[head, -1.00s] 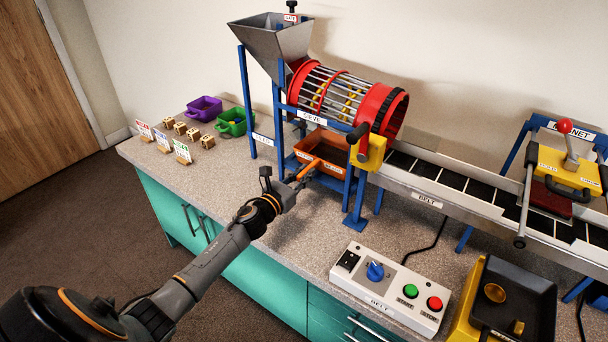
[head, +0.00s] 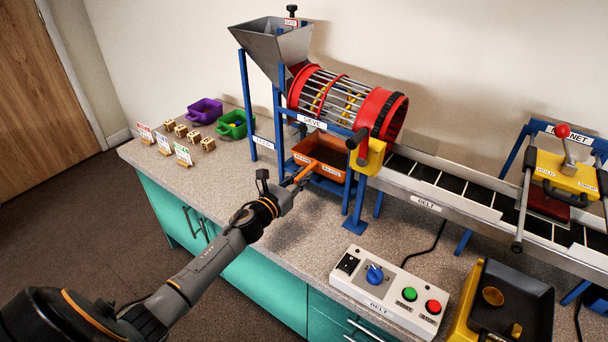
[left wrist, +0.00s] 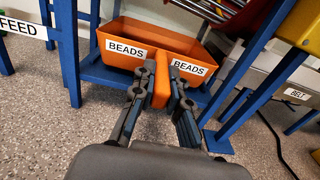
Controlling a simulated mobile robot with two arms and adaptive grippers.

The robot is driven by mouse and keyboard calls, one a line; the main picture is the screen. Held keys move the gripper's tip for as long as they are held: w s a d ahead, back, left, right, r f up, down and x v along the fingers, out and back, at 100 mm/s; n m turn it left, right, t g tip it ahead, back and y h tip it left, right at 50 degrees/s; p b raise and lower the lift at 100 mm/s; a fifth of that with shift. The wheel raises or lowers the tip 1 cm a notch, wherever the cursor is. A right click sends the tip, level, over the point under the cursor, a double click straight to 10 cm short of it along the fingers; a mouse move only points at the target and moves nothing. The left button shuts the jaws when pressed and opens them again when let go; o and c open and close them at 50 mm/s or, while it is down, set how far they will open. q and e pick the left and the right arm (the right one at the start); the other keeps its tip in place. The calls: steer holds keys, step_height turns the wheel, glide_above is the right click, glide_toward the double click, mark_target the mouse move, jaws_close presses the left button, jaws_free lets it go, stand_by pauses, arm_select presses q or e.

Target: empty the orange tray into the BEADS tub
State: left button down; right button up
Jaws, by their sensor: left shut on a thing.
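The orange tray (head: 322,148) sits under the sieve drum inside the blue frame. It also shows in the left wrist view (left wrist: 187,45), with BEADS labels on its front. My left gripper (head: 302,176) is shut on the tray's orange handle, which stands between its fingers in the left wrist view (left wrist: 162,88). I cannot make out what lies in the tray. A purple tub (head: 205,111) and a green tub (head: 234,125) stand on the counter to the left. I cannot read a BEADS label on either. My right gripper is not in view.
Blue posts (head: 357,205) stand close beside the tray, and the sieve drum (head: 350,102) hangs above. Small wooden blocks (head: 194,136) and label cards (head: 183,154) stand near the tubs. The belt control box (head: 392,292) is at the front right.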

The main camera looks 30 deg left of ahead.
arm_select(q)
steer(key=shift+s+a, duration=0.15)
steer(key=shift+s, duration=2)
glide_toward(295, 182)
steer(key=shift+s, duration=3.5)
steer(key=shift+a+b, duration=0.15)
steer(key=shift+b, duration=0.2)
steer(key=shift+r, duration=0.1)
step_height(295, 182, up, 6)
steer(key=p, duration=0.5)
